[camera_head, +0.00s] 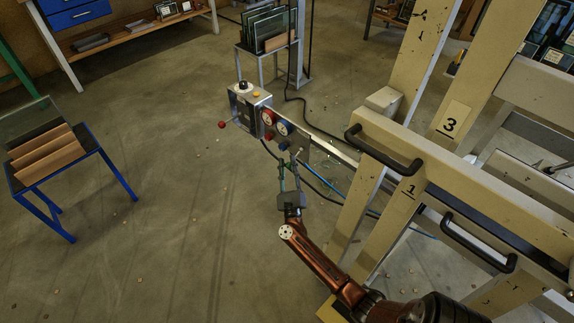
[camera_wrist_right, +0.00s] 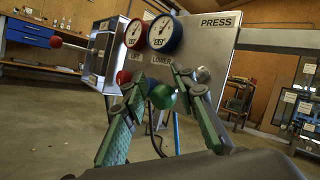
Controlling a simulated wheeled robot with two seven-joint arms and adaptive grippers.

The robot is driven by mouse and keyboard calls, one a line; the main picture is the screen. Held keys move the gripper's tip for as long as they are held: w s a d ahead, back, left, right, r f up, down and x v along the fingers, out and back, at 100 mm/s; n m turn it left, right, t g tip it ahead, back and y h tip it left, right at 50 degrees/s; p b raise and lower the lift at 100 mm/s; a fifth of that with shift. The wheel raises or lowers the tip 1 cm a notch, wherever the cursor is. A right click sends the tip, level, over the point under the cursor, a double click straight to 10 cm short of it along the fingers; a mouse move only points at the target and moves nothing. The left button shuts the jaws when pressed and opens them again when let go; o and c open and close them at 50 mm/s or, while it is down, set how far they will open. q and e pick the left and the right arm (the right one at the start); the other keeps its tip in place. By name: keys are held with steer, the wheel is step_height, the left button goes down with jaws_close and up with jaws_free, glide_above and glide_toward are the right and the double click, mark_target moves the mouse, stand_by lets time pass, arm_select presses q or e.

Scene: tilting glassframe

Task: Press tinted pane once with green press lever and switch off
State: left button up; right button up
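The control panel (camera_head: 293,138) carries two gauges and levers, and the word PRESS is on it in the right wrist view (camera_wrist_right: 217,38). The green ball knob (camera_wrist_right: 163,96) of a lever hangs below the gauges, between my right fingertips. My right gripper (camera_head: 290,170) is open around it, its fingers apart; whether one touches the knob I cannot tell. It also shows in the right wrist view (camera_wrist_right: 160,88). A red knob (camera_wrist_right: 124,77) sits left of the green one. A box (camera_head: 249,101) with a black dial (camera_head: 243,86) and a red-knobbed side lever (camera_head: 222,124) adjoins the panel. My left gripper is out of view.
The cream frame (camera_head: 447,165) with black handles (camera_head: 383,150) stands close on the right. A blue-legged stand (camera_head: 62,185) is at left; a rack with glass panes (camera_head: 262,28) is behind. Cables run on the floor below the panel. Floor at centre left is clear.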

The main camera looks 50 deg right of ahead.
steer(key=shift+o, duration=0.8)
steer(key=shift+s+d+f+g, duration=0.15)
steer(key=shift+s+d+f, duration=0.15)
steer(key=shift+f, duration=0.15)
steer(key=shift+s+d+f+g, duration=0.15)
steer(key=shift+d+f, duration=0.1)
steer(key=shift+f, duration=0.15)
steer(key=shift+s+a+f, duration=0.1)
steer(key=shift+s+f, duration=0.05)
steer(key=a+r+v, duration=0.1)
steer(key=v, duration=1)
steer(key=shift+w+a+r, duration=0.15)
steer(key=shift+w, duration=0.15)
